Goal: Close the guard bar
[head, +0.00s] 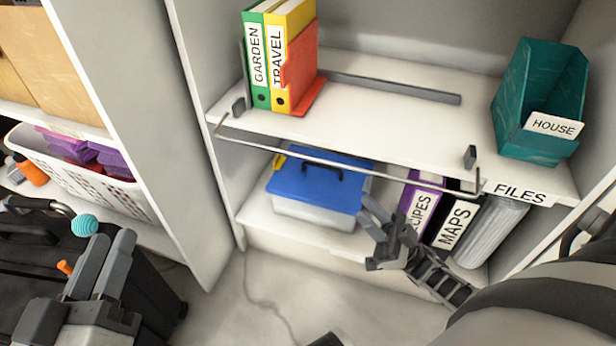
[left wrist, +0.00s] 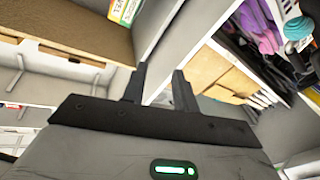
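The guard bar (head: 340,160) is a thin metal rod along the front of the upper white shelf (head: 400,125). It hangs lowered, just below the shelf's front edge, with a short arm at each end. Dark grey brackets stand at the shelf's left and right front corners. My right gripper (head: 366,208) is empty, below and in front of the bar, with its fingers a little apart, not touching the bar. My left gripper (head: 111,236) is open and empty at the lower left, far from the bar; its parted fingers show in the left wrist view (left wrist: 157,78).
On the upper shelf are green and yellow binders (head: 275,60), a red bookend (head: 301,75), a grey rail (head: 395,88) and a teal file box (head: 535,100). Below are a blue-lidded box (head: 315,190) and upright binders (head: 450,220). A black case (head: 155,290) stands by my left gripper.

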